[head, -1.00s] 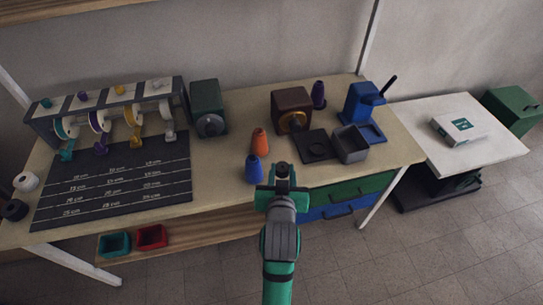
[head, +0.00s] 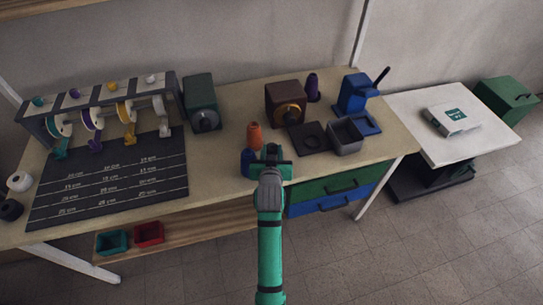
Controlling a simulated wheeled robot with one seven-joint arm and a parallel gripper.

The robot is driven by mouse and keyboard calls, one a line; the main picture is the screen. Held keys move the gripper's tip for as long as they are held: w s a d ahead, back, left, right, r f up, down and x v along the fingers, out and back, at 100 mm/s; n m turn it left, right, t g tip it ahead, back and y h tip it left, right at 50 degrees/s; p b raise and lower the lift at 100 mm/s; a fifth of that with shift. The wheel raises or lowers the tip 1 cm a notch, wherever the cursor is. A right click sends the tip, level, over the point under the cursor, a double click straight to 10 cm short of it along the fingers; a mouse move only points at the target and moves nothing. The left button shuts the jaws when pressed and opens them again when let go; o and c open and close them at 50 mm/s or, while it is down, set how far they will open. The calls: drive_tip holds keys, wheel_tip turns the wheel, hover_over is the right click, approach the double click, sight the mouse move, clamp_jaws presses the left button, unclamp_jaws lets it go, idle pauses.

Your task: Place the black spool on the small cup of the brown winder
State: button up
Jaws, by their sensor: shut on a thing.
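The brown winder (head: 283,93) stands at the back of the table, with a round brass-coloured cup (head: 290,111) on its front. My gripper (head: 271,152) is over the table's front part, in front of the brown winder and a little to its left. It is shut on a small dark thing, which I take for the black spool (head: 271,148); my gripper hides most of it. The cup is clear of my gripper, which is apart from it.
A blue cone (head: 248,162) stands close left of my gripper, with an orange cone (head: 254,135) behind it. A dark plate (head: 308,136) and grey box (head: 345,136) lie right. A green winder (head: 201,101) stands left.

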wheel_tip(320, 180, down, 2)
drive_tip(key=shift+f, duration=0.4)
drive_tip(key=shift+s+a, duration=0.15)
drive_tip(key=shift+a, duration=0.2)
drive_tip(key=o, duration=0.6)
drive_tip(key=shift+f, duration=0.1)
drive_tip(key=shift+o, duration=0.6)
drive_tip(key=shift+d, duration=0.15)
